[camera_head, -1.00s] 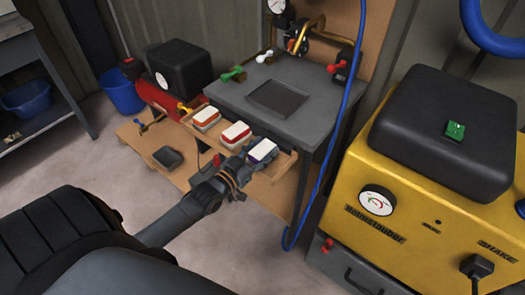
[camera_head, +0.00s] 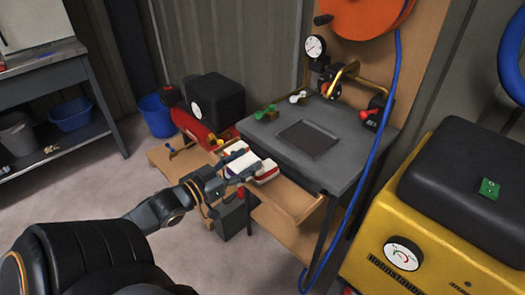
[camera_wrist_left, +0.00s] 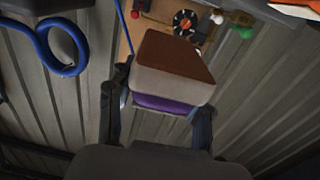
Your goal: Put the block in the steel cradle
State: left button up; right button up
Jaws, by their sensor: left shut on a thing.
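My left gripper (camera_head: 238,176) is shut on a block with a white body and a purple layer (camera_head: 243,163). In the left wrist view the block (camera_wrist_left: 172,70) shows a brown face, a pale side and a purple band, between the two fingers (camera_wrist_left: 158,118). It is held in front of the wooden ledge (camera_head: 297,201) on the bench's near side. A dark square plate with a rim (camera_head: 309,138), possibly the steel cradle, lies empty on the grey bench top. My right gripper is not in view.
A red-and-white block (camera_head: 266,172) sits on the ledge behind the held one. Small valves (camera_head: 267,113) and a pipe with a gauge (camera_head: 314,46) stand at the bench's back. A blue hose (camera_head: 376,150) hangs down its right side. A yellow machine (camera_head: 385,240) stands at right.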

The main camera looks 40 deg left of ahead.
pick_arm(q)
jog(key=shift+s+a+r, duration=0.3)
jog(key=shift+s+a, duration=0.15)
jog(key=shift+s, duration=0.1)
jog(key=s+d+f+p, duration=0.1)
jog(key=s+d+f, duration=0.1)
jog(key=d, duration=0.4)
jog(key=s+d+f, duration=0.2)
jog(key=s+d, duration=0.1)
jog(key=d, duration=0.3)
jog(key=d+r+n+y+p, duration=0.1)
jog(key=d+r, duration=0.4)
jog(key=d, duration=0.5)
jog(key=shift+d+y, duration=0.3)
jog(key=shift+y, duration=0.3)
jog(key=shift+w, duration=0.1)
